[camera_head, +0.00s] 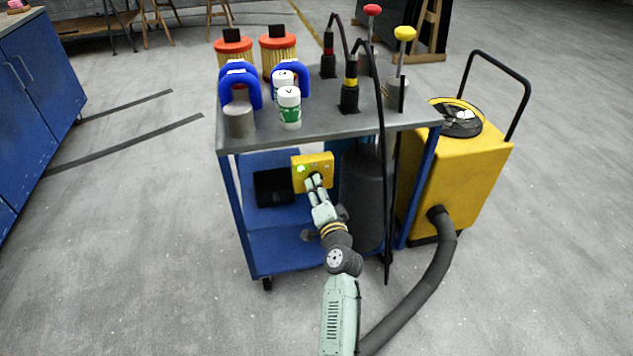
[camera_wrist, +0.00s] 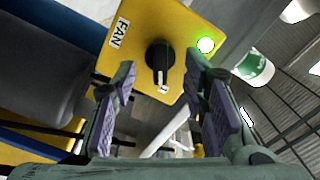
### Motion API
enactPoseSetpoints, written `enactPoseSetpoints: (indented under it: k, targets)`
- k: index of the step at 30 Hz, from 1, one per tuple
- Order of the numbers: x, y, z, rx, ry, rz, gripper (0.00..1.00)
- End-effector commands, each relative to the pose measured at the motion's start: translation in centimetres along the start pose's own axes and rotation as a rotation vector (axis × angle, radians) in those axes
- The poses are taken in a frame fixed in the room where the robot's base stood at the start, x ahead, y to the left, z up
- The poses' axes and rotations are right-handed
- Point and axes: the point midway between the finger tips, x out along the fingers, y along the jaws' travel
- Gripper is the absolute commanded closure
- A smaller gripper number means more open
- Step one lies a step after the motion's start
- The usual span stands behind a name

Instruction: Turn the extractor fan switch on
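The extractor fan switch is a black rotary knob (camera_wrist: 160,60) on a yellow box (camera_head: 311,163) fixed under the front edge of the trolley top. In the wrist view the yellow plate (camera_wrist: 150,22) carries a FAN label (camera_wrist: 119,32) and a lit green lamp (camera_wrist: 206,45). The knob has a pale mark at its lower end. My gripper (camera_wrist: 163,90) is open, its two purple-padded fingers on either side of the knob, with visible gaps. In the head view my gripper (camera_head: 316,183) is right at the box and hides the knob.
The blue trolley (camera_head: 232,215) holds cans, blue magnets, orange-topped filters and cabled tools on top. A yellow extractor unit (camera_head: 465,165) with a dark hose (camera_head: 425,290) stands right of it. A blue cabinet (camera_head: 35,90) is at left.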

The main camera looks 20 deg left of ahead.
Motion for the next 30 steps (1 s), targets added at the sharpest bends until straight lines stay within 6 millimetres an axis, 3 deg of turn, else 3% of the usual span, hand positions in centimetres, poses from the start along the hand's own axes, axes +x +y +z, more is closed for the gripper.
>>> enactPoseSetpoints:
  k: [18, 30]
  targets:
    - [-6.1, 0.1, 0.1, 0.001, -0.001, 0.000, 0.60]
    - [-6.7, -0.1, 0.0, 0.001, 0.000, -0.001, 0.60]
